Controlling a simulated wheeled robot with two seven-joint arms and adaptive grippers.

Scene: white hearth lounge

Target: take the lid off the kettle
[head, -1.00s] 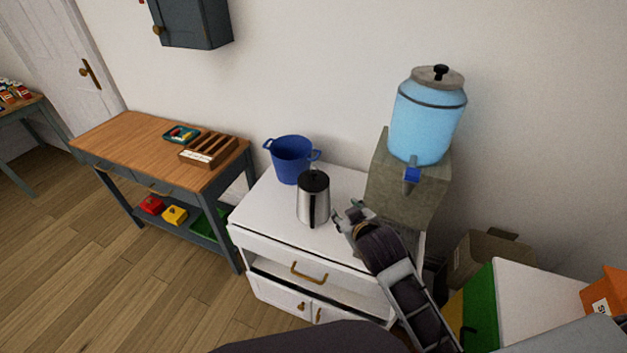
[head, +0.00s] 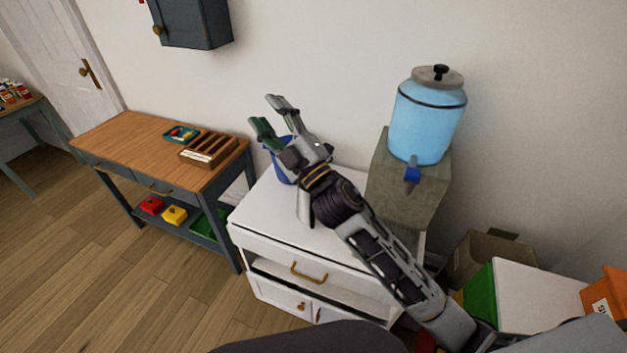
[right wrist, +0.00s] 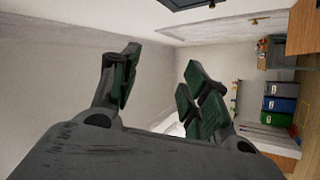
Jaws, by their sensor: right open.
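The steel kettle (head: 304,207) stands on the white cabinet (head: 262,213). In the head view my right wrist covers most of it, and only a strip of its lower left side shows. Its lid is hidden, so I cannot tell how it sits. My right gripper (head: 268,110) is open and empty, raised above and past the kettle, with its fingers pointing up and left in front of the wall. Its spread fingers also show in the right wrist view (right wrist: 160,82), with nothing between them. My left gripper is not in view.
A blue pot (head: 281,171) stands behind the kettle, partly covered by my gripper. A blue water dispenser (head: 428,120) sits on a stone block (head: 405,190) to the right. A wooden table (head: 130,140) with a slotted box (head: 208,151) is at left.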

